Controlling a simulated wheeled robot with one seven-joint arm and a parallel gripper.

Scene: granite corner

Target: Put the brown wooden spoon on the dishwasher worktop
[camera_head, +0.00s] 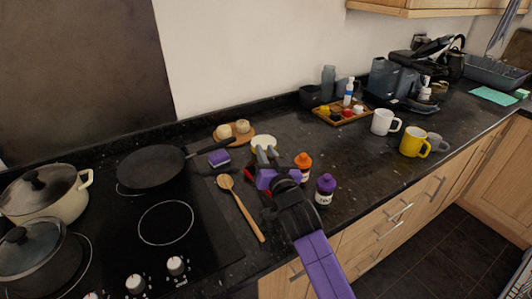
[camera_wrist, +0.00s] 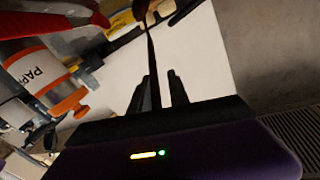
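The brown wooden spoon (camera_head: 241,209) lies on the dark worktop (camera_head: 275,128) just right of the hob, its bowl toward the back and its handle toward the front edge. My gripper (camera_head: 264,154) is right of the spoon's bowl, with the purple arm reaching in from the front. The fingers (camera_wrist: 163,92) appear a little apart in the wrist view, with a thin dark shape between them that I cannot identify. The spoon is not clearly seen in the wrist view. No label shows which stretch is the dishwasher worktop.
Orange-capped (camera_head: 303,164) and purple-capped (camera_head: 325,188) bottles stand close right of my gripper. A red item (camera_wrist: 45,50) shows near a labelled bottle (camera_wrist: 30,68). Clear worktop lies behind the bottles.

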